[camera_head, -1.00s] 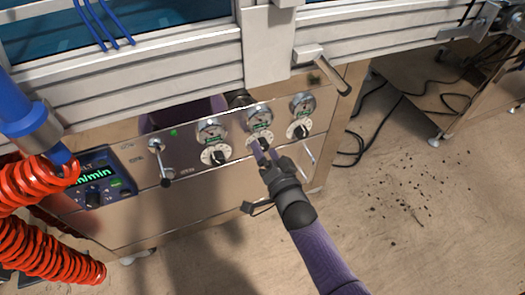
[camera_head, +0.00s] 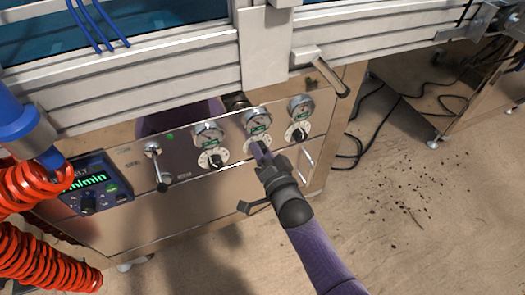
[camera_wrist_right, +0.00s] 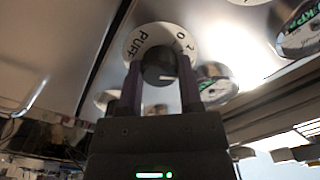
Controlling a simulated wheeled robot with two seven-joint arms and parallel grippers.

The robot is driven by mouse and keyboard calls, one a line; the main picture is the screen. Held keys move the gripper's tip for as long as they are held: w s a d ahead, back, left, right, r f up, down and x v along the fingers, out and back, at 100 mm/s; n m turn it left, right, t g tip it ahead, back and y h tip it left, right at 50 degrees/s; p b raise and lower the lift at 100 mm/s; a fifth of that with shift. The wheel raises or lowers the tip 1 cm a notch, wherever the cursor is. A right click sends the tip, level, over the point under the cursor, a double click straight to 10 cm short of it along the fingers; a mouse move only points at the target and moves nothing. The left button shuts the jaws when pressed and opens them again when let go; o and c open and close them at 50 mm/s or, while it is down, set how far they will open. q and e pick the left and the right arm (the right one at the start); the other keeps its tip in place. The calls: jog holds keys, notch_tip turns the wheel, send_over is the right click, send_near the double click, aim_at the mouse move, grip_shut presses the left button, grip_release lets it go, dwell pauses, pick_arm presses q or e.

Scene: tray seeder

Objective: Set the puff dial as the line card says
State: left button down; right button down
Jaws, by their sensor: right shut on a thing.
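The puff dial is the middle of three dials on the metal panel; its white disc (camera_head: 250,146) is mostly hidden by my right gripper in the head view. In the right wrist view the disc (camera_wrist_right: 147,38) reads "PUFF" with a few numerals, and the dark knob (camera_wrist_right: 159,64) has a white line on its face. My right gripper (camera_head: 259,149) reaches up to this dial, and its fingers (camera_wrist_right: 159,82) are closed on the sides of the knob. I cannot make out the line card. My left gripper is not in view.
A dial (camera_head: 213,159) sits on either side, the other at the right (camera_head: 297,132), with gauges (camera_head: 257,118) above. A lever (camera_head: 158,167) and a green-lit display box (camera_head: 92,185) are farther left. Red coiled hose (camera_head: 45,260) hangs at the left. Cables lie on the floor.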

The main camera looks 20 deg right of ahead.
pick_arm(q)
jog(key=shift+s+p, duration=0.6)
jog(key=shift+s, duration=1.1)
pick_arm(e)
jog(key=shift+n, duration=2.8)
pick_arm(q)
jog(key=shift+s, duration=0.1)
pick_arm(e)
jog(key=shift+c, duration=1.3)
grip_release()
jog(key=shift+s, duration=0.1)
